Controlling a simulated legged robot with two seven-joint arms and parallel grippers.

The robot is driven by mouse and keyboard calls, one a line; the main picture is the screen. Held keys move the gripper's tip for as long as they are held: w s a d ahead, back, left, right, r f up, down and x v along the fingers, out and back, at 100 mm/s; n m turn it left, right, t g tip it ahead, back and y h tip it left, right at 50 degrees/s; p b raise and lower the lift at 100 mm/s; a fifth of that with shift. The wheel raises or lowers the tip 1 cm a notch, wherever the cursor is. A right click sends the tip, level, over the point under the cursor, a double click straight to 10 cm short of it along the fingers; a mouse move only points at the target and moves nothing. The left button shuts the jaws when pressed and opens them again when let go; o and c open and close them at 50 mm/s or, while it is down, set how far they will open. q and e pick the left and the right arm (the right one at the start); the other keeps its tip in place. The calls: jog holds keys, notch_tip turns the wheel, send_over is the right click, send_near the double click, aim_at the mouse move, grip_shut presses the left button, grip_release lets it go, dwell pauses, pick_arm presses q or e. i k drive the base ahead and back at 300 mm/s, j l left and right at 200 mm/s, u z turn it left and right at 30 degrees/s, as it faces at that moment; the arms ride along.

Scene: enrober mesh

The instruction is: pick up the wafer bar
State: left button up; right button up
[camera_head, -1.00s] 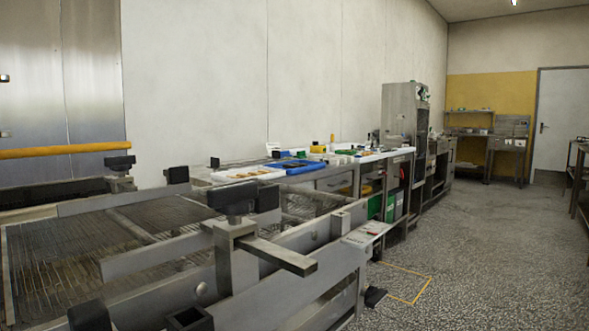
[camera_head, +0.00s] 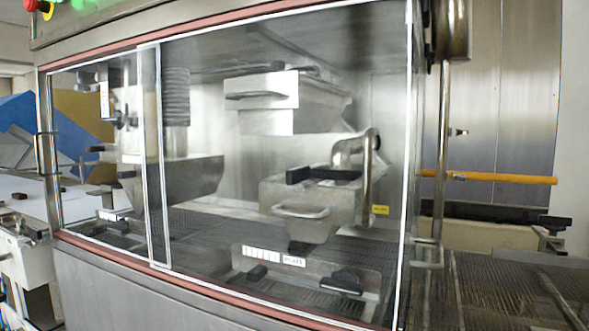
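I cannot make out a wafer bar for certain in the head view. A small dark piece (camera_head: 19,196) lies on the white belt (camera_head: 85,204) at the left edge, too small to identify. The enrober (camera_head: 290,170) fills the middle, with a clear window in front. Its mesh belt (camera_head: 470,290) comes out at the lower right, and the part in view looks bare. Neither of my grippers is in view.
A yellow bar (camera_head: 490,177) runs level at the right, behind the mesh. A steel post (camera_head: 443,130) and handle stand at the window's right edge. A blue panel (camera_head: 45,125) shows at the far left. The enrober's lower steel front (camera_head: 150,295) blocks the foreground.

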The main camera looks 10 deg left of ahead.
aim_at(18, 196)
jog(key=j+u, duration=0.15)
jog(key=j, duration=0.3)
jog(key=j+u, duration=0.15)
jog(key=j, duration=0.35)
jog(key=i+j+u, duration=0.15)
jog(key=j, duration=0.3)
jog(key=j+u, duration=0.1)
jog(key=j, duration=0.35)
jog(key=i+j+u, duration=0.15)
jog(key=j, duration=0.3)
jog(key=i+j+u, duration=0.15)
jog(key=j, duration=0.3)
jog(key=i+j+u, duration=0.15)
jog(key=j, duration=0.25)
jog(key=k, duration=0.05)
